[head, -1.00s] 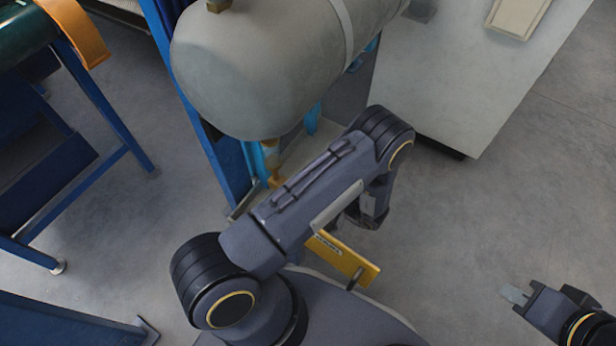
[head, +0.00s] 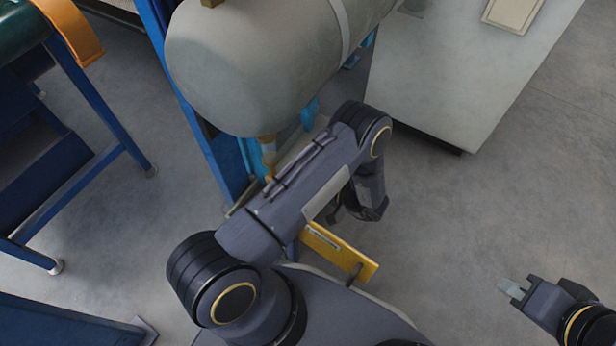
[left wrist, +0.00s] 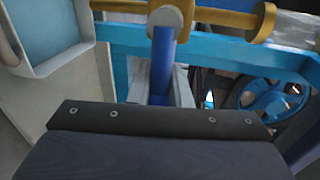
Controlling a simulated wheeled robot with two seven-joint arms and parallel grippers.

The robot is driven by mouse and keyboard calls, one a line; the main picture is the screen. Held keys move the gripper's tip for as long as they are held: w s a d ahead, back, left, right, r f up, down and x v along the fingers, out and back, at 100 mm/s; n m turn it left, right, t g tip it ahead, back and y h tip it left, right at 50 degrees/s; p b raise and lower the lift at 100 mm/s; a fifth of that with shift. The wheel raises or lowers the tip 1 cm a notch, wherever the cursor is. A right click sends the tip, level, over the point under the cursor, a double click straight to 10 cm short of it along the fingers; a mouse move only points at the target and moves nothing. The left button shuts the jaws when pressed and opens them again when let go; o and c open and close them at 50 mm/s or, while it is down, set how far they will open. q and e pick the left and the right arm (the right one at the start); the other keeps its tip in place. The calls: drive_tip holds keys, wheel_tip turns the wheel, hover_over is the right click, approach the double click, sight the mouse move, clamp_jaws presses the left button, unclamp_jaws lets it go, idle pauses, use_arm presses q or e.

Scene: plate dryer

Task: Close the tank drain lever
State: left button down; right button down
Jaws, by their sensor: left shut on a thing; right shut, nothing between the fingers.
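The grey tank (head: 255,75) is at the upper middle of the head view, with its brass drain fitting (head: 267,152) below it. In the left wrist view, the brass valve (left wrist: 172,18) has a blue drain lever (left wrist: 161,62) hanging straight down from it. My left gripper (left wrist: 160,88) is shut on the lever, a pale finger on each side. The lever's lower end is hidden behind the gripper body. In the head view my left arm hides the lever. My right gripper (head: 514,290) is shut and empty over the floor at the lower right.
A grey cabinet (head: 455,75) stands right of the tank. Blue frames (head: 95,105) stand at the left. A yellow bar (head: 340,252) is below my left arm. Floor is clear at the right.

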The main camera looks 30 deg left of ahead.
use_arm(q)
drive_tip(key=shift+w, duration=0.25)
drive_tip(key=c, duration=1.4)
unclamp_jaws()
drive_tip(key=shift+s, duration=0.1)
drive_tip(key=p+v, duration=0.1)
drive_tip(key=v, duration=0.6)
drive_tip(key=shift+d+r+p, duration=0.1)
drive_tip(key=shift+d+p, duration=0.25)
drive_tip(key=shift+p, duration=0.05)
